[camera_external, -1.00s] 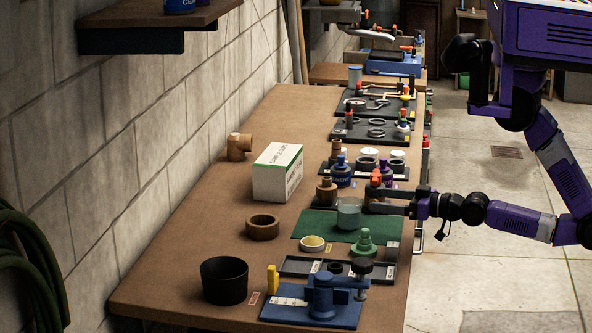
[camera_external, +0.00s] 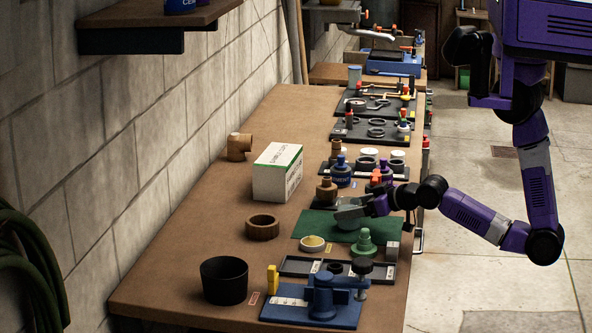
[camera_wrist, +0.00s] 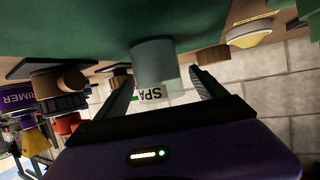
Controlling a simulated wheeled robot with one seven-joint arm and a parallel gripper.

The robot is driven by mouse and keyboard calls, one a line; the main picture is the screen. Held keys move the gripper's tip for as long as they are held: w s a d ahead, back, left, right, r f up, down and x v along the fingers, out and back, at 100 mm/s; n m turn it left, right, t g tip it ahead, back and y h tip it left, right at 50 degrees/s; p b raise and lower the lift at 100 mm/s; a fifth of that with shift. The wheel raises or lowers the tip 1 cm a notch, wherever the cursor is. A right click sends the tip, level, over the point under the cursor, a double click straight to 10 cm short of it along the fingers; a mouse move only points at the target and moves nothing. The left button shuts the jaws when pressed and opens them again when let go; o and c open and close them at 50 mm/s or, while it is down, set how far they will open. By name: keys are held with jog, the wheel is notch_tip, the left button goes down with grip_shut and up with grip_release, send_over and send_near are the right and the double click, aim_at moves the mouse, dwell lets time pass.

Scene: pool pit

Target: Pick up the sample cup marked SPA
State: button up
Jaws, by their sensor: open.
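The sample cup (camera_wrist: 153,60) is a pale grey-green cylinder with a white label reading SPA, in the middle of the wrist view. It stands on the green mat (camera_external: 308,226). My gripper (camera_wrist: 162,75) is open, with one dark finger on each side of the cup's label in the wrist view. I cannot tell whether either finger touches it. In the external view my gripper (camera_external: 347,208) is at the cup and largely covers it.
A brown bottle (camera_external: 326,191) stands behind the mat. A green stepped fitting (camera_external: 363,243) and a yellow-topped round tin (camera_external: 312,243) are in front. A white box (camera_external: 278,173) and brown ring (camera_external: 262,227) stand left. Blue and purple bottles crowd the tray behind.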

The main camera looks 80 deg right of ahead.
aim_at(340, 209)
jog(key=shift+x, duration=1.95)
jog(key=shift+r, duration=0.1)
jog(key=c, duration=1.6)
